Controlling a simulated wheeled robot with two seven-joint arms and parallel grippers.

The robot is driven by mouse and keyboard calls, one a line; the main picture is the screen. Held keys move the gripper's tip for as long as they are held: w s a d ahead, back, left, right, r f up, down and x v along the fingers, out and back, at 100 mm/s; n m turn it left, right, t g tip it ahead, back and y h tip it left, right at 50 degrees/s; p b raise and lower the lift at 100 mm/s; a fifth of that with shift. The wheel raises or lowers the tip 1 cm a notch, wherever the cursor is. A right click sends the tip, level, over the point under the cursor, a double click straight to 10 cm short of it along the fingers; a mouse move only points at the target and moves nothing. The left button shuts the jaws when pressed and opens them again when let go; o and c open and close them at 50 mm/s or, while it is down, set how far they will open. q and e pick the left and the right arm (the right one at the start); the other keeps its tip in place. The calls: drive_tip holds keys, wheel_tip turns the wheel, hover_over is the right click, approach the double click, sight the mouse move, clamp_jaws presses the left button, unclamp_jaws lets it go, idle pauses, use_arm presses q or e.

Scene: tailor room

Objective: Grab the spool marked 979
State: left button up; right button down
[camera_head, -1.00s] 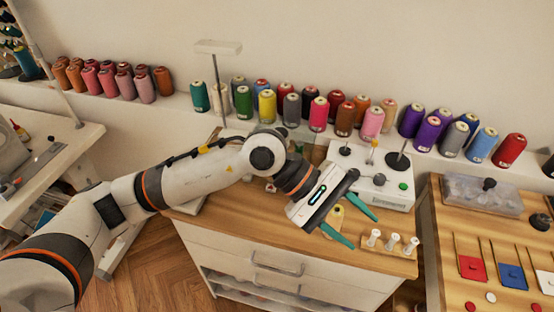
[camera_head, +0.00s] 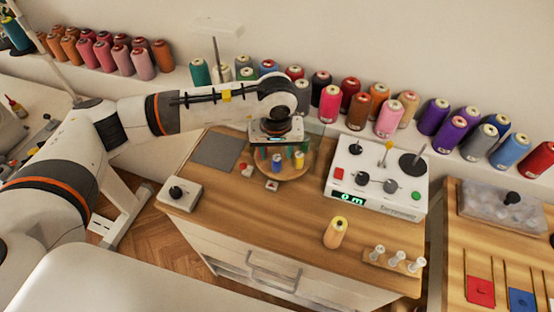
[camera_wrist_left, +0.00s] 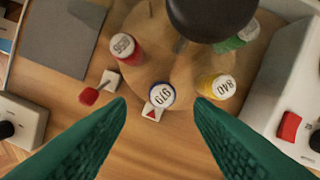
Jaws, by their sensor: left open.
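The spool marked 979 (camera_wrist_left: 161,94) stands upright with a blue rim around its white top in the left wrist view. It stands at the near edge of a round wooden board (camera_head: 291,174), where it shows small and blue-white in the head view (camera_head: 276,163). My left gripper (camera_head: 283,153) points down over the board with its green fingers apart. In the left wrist view, the spool lies between and just beyond the open fingertips (camera_wrist_left: 160,104); nothing is held. My right gripper is not in view.
A red spool (camera_wrist_left: 128,48), a yellow spool marked 840 (camera_wrist_left: 216,87) and a green spool (camera_wrist_left: 240,38) stand close by on the board. A white winding machine (camera_head: 375,178) is to the right.

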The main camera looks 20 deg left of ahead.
sight(277, 158)
use_arm(q)
drive_tip(key=shift+w+f+p, duration=0.25)
drive_tip(key=shift+f+p, duration=0.35)
drive_tip(key=shift+f, duration=0.25)
drive_tip(key=shift+w+f+p, duration=0.15)
drive_tip(key=shift+f, duration=0.5)
drive_tip(key=shift+w+f+p, duration=0.15)
drive_tip(key=shift+f, duration=0.45)
drive_tip(key=shift+a+f, duration=0.1)
drive_tip(key=shift+f, duration=0.2)
drive_tip(key=shift+c, duration=0.2)
clamp_jaws()
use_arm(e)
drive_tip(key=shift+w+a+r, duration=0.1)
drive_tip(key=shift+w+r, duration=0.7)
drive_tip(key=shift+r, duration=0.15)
